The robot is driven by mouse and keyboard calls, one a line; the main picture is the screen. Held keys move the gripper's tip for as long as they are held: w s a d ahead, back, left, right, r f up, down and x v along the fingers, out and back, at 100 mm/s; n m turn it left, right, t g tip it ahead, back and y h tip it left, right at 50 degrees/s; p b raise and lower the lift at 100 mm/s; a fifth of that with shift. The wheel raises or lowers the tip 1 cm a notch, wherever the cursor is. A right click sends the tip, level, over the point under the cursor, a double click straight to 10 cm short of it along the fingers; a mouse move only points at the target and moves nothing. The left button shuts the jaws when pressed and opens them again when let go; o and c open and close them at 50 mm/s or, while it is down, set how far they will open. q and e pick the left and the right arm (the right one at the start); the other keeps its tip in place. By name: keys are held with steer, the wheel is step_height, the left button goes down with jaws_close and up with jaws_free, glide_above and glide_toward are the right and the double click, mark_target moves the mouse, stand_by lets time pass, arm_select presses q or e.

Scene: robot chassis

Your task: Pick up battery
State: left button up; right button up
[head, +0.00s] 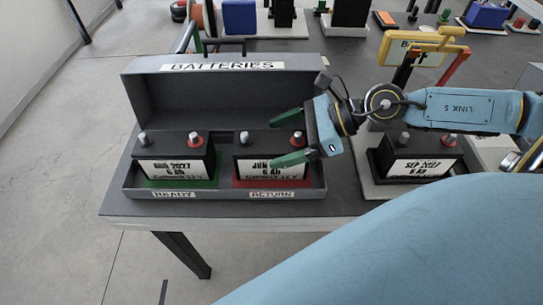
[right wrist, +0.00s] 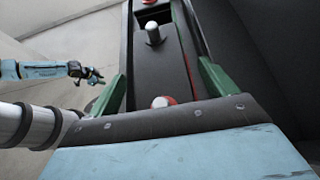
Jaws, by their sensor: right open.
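A black battery (head: 255,155) with a "JUN" label and a grey and a red terminal sits in the red RETURN bay of the batteries case (head: 320,180). My right gripper (head: 288,138) is open at its right end, one green finger at the back and one at the front. In the right wrist view the battery (right wrist: 152,70) lies between the spread fingers; contact cannot be told. Another battery (head: 172,158) sits in the green READY bay. A third battery, "SEP 2027" (head: 415,166), stands on a grey base at right. My left gripper (right wrist: 92,76) is small in the wrist view.
The case's raised lid (head: 220,95) stands behind the bays. A yellow frame (head: 425,48) with a red lever rises behind the third battery. Several coloured parts stand along the back of the table. The table's front edge (head: 180,222) runs close before the case.

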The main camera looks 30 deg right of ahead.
steer(key=shift+w+a+f, duration=0.25)
steer(key=shift+a, duration=0.15)
steer(key=shift+c, duration=0.5)
jaws_close()
steer(key=shift+w+r, duration=0.1)
steer(key=shift+r, duration=0.1)
